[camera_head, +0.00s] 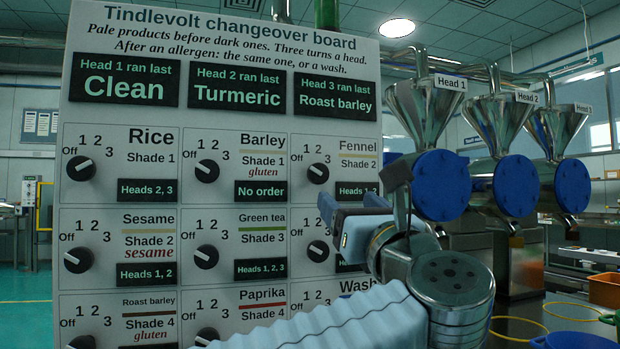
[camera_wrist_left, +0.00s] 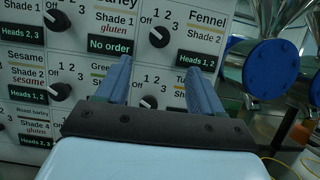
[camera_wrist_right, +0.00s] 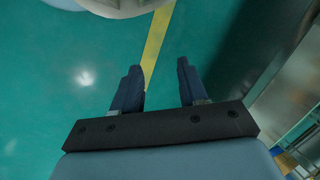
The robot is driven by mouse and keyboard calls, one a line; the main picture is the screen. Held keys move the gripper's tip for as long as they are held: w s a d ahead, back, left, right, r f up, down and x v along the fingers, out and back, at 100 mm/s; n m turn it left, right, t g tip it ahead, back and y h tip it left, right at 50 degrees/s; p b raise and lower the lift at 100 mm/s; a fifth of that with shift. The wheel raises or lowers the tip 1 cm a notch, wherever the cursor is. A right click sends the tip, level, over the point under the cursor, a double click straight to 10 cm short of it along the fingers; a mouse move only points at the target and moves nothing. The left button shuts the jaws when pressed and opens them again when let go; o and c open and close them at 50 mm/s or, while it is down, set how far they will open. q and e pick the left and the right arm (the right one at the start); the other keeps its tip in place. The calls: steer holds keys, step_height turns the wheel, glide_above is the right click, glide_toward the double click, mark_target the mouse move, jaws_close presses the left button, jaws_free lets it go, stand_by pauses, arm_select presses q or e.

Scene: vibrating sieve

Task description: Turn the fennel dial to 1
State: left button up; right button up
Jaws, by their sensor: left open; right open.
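The fennel dial (camera_head: 318,173) is a round black knob with a white mark, on the Fennel panel at the board's upper right. Its mark appears to point up-left toward Off. The dial also shows in the left wrist view (camera_wrist_left: 159,36), above the gap between my fingers. My left gripper (camera_head: 336,222) is open and empty, in front of the board and below the fennel dial, apart from it. Its two blue fingers point at the board in the left wrist view (camera_wrist_left: 165,72). My right gripper (camera_wrist_right: 160,78) is open and empty above the green floor, outside the head view.
The white changeover board (camera_head: 225,35) carries several other dials, including the barley dial (camera_head: 207,172) to the left. A green tea dial (camera_head: 206,257) is lower left. Steel hoppers with blue round covers (camera_head: 441,185) stand right of the board. An orange bin (camera_head: 603,290) is at far right.

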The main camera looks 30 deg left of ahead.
mark_target(319, 173)
arm_select(q)
steer(key=p+x, duration=0.4)
steer(key=x, duration=0.9)
steer(key=shift+w+a+r, duration=0.1)
steer(key=shift+w+a, duration=0.05)
steer(key=shift+w+a+r, duration=0.1)
steer(key=shift+w+a, duration=0.2)
arm_select(e)
steer(key=r, duration=0.1)
steer(key=a+r, duration=0.1)
steer(key=r, duration=0.2)
steer(key=shift+s+a+r, duration=0.15)
steer(key=shift+a, duration=0.25)
arm_select(q)
steer(key=c, duration=1)
